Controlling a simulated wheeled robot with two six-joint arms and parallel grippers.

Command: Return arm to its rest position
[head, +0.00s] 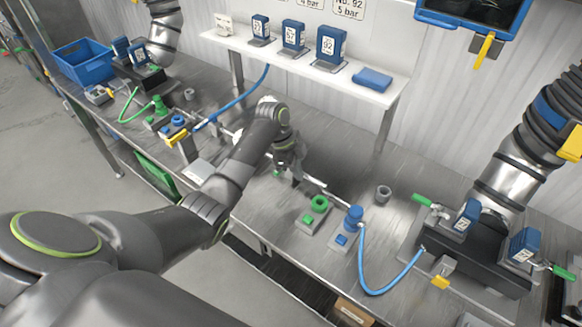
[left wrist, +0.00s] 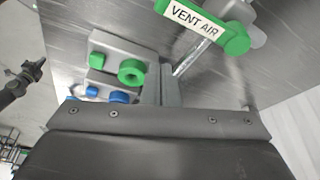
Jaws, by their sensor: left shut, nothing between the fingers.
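My left arm (head: 160,235) comes in from the left and reaches over the metal workbench (head: 345,290). My left gripper (head: 295,180) is shut and empty, just above the bench near its middle. A green vent air handle (left wrist: 205,30) shows close by in the left wrist view. A green ring fitting (head: 319,203) and a blue fitting (head: 353,218) stand on plates to the right of the gripper. My right gripper does not show clearly.
A blue hose (head: 378,290) loops at the bench's front edge. A shelf (head: 310,64) with blue boxes stands behind. A thick ribbed duct (head: 520,160) with green-handled valves is at right. A blue crate (head: 82,62) sits far left. Open floor lies at left.

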